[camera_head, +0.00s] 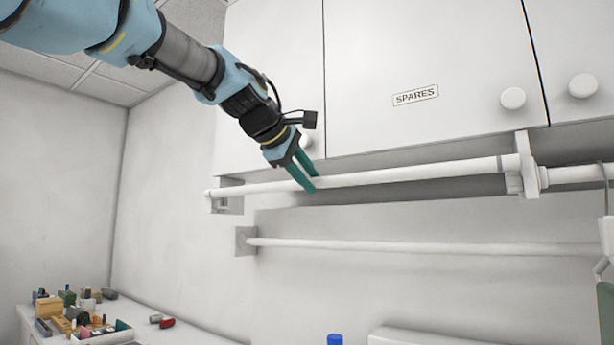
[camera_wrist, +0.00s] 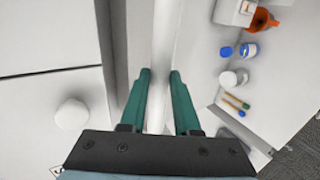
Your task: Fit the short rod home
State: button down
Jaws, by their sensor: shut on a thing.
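My gripper (camera_head: 304,184) has its two teal fingers closed about a white rod (camera_head: 420,174) below the cabinets. In the wrist view the rod (camera_wrist: 164,50) runs lengthwise between my fingers (camera_wrist: 160,78). The rod's left end is by a small white bracket (camera_head: 222,205) under the cabinet's left end. Its right end reaches a white bracket (camera_head: 521,165) hanging from the cabinet. I cannot tell whether either end is seated.
Above are white cabinets (camera_head: 430,60) with round knobs and a SPARES label. Another white rod (camera_head: 420,247) runs lower, from a wall plate (camera_head: 245,241). A hanger (camera_head: 606,225) hangs at the far right. Small items clutter the counter (camera_head: 190,333) at lower left.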

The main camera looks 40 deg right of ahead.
jog(key=shift+d+r, duration=0.1)
jog(key=shift+d, duration=0.15)
jog(key=shift+w+d+p, duration=0.1)
jog(key=shift+d+p, duration=0.25)
jog(key=shift+p, duration=0.05)
jog(key=shift+w+d+p, duration=0.2)
jog(key=shift+d+p, duration=0.25)
jog(key=shift+d, duration=0.15)
jog(key=shift+w+d+p, duration=0.15)
jog(key=shift+d+p, duration=0.4)
jog(key=shift+d, duration=0.15)
jog(key=shift+w+d, duration=0.1)
jog(key=shift+d, duration=0.3)
jog(key=shift+f, duration=0.25)
dwell(0.8)
jog(key=shift+f+b, duration=0.35)
jog(key=shift+f, duration=0.35)
